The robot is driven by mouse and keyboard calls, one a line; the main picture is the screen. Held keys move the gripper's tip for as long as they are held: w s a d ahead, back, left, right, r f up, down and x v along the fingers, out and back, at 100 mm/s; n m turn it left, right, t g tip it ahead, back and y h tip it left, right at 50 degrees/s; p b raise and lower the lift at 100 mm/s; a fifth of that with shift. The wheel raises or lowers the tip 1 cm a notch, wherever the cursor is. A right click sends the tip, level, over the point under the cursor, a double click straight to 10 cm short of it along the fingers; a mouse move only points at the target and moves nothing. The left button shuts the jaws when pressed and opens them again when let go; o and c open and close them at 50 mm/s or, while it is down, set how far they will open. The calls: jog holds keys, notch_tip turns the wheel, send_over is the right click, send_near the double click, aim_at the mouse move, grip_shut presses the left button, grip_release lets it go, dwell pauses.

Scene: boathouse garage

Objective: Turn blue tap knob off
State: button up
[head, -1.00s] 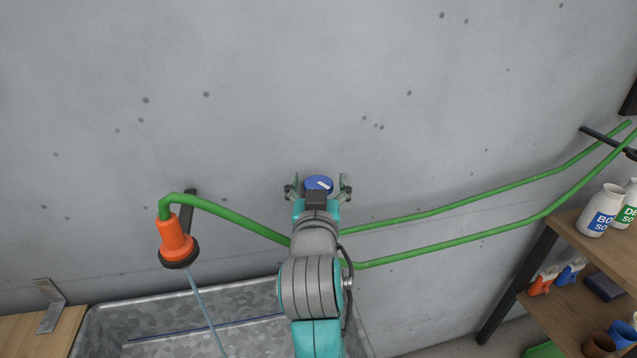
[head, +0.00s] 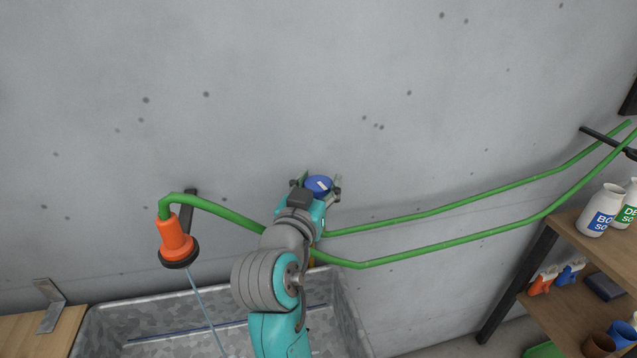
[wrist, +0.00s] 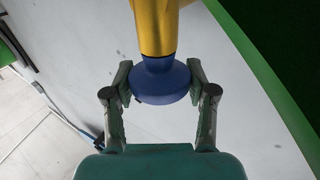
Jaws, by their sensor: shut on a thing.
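The blue tap knob (head: 318,187), with a white mark on its top, is on the tap in front of the concrete wall, just right of centre in the head view. My gripper (head: 319,179) is shut on it, one finger on each side. In the wrist view the knob (wrist: 162,82) sits between the fingers, at the end of the yellow tap body (wrist: 157,28). The tap body is mostly hidden behind my arm in the head view. A thin pale blue stream (head: 204,310) runs from the orange nozzle (head: 175,240) into the metal trough.
The green hose (head: 440,249) runs along the wall behind my arm, from the nozzle to a hook at right. The galvanised trough (head: 110,322) lies below. A wooden shelf (head: 566,233) with bottles and clips stands at right. The wall above is clear.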

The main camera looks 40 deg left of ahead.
aim_at(319, 183)
jog(key=shift+m+t+h, duration=0.5)
jog(key=shift+m+h, duration=0.9)
jog(key=shift+h, duration=0.7)
jog(key=o, duration=1.2)
jog(key=shift+r, duration=0.15)
notch_tip(319, 183, up, 10)
jog(key=shift+f, duration=0.15)
